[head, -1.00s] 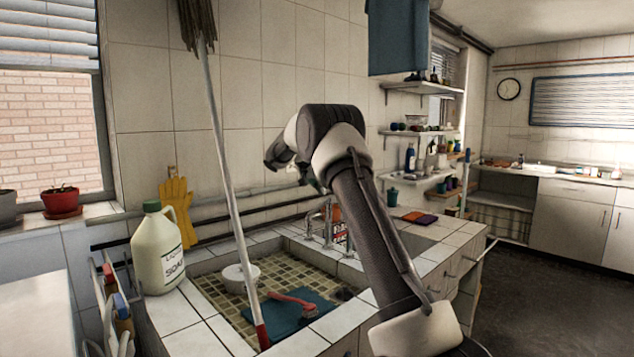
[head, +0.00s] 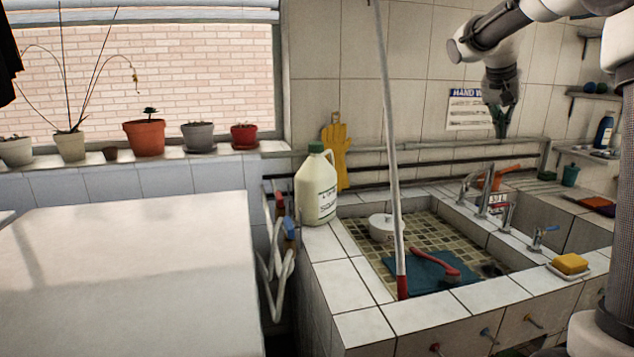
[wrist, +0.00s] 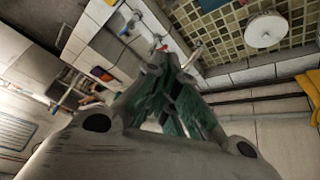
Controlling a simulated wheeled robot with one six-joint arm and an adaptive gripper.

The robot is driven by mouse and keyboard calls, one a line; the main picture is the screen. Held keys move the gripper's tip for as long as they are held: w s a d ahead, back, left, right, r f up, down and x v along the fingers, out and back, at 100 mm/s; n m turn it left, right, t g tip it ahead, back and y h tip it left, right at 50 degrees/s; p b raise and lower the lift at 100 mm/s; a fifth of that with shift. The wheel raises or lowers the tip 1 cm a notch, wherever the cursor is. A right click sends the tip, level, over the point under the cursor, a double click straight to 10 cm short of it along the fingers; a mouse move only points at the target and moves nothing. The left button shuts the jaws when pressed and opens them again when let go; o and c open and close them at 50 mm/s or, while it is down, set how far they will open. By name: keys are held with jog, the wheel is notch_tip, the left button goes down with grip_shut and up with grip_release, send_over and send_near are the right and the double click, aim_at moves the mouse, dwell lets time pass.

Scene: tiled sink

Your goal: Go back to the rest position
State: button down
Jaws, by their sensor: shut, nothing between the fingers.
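My gripper (head: 499,118) hangs fingers down in the upper right of the head view, in front of the tiled wall and the hand-wash sign (head: 468,108). It is above and behind the sink's taps (head: 487,192), clear of them. In the wrist view my gripper (wrist: 170,68) shows its dark green fingers drawn together with nothing between them. The sink basin (head: 352,235) lies below, and its mosaic floor also shows in the wrist view (wrist: 218,42).
A mop (head: 390,130) leans upright across the basin. A white jug (head: 316,188) stands on the left rim. A yellow sponge (head: 570,263) sits on the front right rim.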

jog(key=s+a+f+n+y, duration=0.1)
jog(key=s+a+n, duration=0.15)
jog(key=s, duration=0.65)
jog(key=s+a+f+n+y, duration=0.1)
jog(key=s+a, duration=0.2)
jog(key=s, duration=0.5)
jog(key=s+a+f+n+y, duration=0.1)
jog(key=s+a+f+n, duration=0.1)
jog(key=s+f, duration=0.3)
jog(key=s+a+f+n+y, duration=0.1)
jog(key=s+f, duration=0.4)
jog(key=s, duration=0.8)
jog(key=shift+a+n+t+y, duration=0.3)
jog(key=shift+a+n, duration=0.45)
jog(key=shift+a, duration=0.45)
